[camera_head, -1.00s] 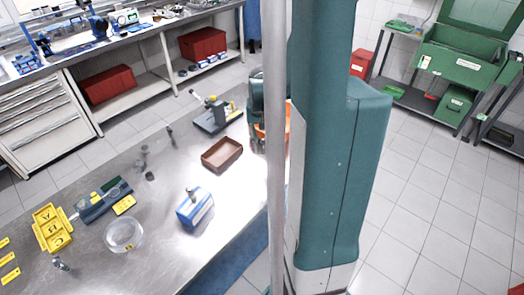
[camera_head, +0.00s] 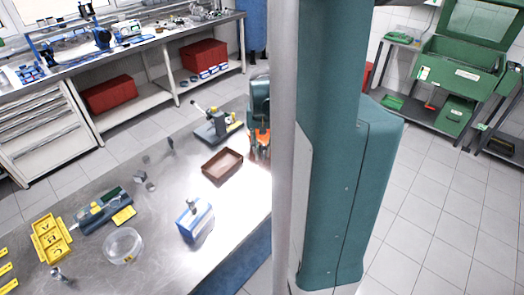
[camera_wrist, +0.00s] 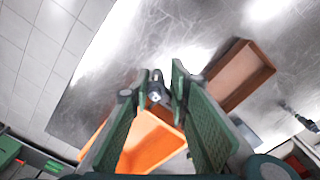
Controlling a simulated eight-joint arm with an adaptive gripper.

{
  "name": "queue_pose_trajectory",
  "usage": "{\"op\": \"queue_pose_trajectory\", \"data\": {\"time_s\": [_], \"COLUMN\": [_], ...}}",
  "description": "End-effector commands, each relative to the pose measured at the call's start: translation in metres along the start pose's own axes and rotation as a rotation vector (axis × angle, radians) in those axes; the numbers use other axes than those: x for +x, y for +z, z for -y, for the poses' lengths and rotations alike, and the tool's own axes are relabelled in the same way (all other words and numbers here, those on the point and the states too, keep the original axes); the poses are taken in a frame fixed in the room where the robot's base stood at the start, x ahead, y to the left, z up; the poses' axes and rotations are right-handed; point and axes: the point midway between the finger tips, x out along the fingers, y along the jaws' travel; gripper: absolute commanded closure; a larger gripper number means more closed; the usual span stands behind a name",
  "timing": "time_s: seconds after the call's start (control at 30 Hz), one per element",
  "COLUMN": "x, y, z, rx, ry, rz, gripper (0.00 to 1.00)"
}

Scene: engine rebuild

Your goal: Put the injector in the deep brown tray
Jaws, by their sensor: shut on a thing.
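The deep brown tray (camera_head: 222,176) lies on the steel table, near its right edge in the head view; in the wrist view its wall (camera_wrist: 262,62) shows right of my fingers. My gripper (camera_head: 260,148) hangs right of this tray, in front of an orange container. In the wrist view my green fingers (camera_wrist: 157,92) are shut on a small dark metallic piece, the injector (camera_wrist: 155,90), whose round end shows between the fingertips. It is apart from the brown tray. The rest of the injector is hidden by the fingers.
An orange container (camera_wrist: 150,148) lies below my fingers, beside the brown tray. A grey-green fixture (camera_head: 218,124) stands behind the brown tray, and a blue-and-white box (camera_head: 196,220) in front. A clear round dish (camera_head: 123,245) and yellow trays (camera_head: 50,238) are further left.

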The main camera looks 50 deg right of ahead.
Motion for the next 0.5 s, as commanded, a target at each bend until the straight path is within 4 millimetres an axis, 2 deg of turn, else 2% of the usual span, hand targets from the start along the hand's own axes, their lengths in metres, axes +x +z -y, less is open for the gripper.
{"op": "queue_pose_trajectory", "data": {"time_s": [0.27, 0.5], "x": [-0.001, -0.005], "y": [-0.004, -0.017], "z": [0.011, 0.047], "rx": [-0.012, -0.046], "ry": [0.001, 0.004], "rz": [0.001, 0.002], "gripper": [0.93, 0.93]}}
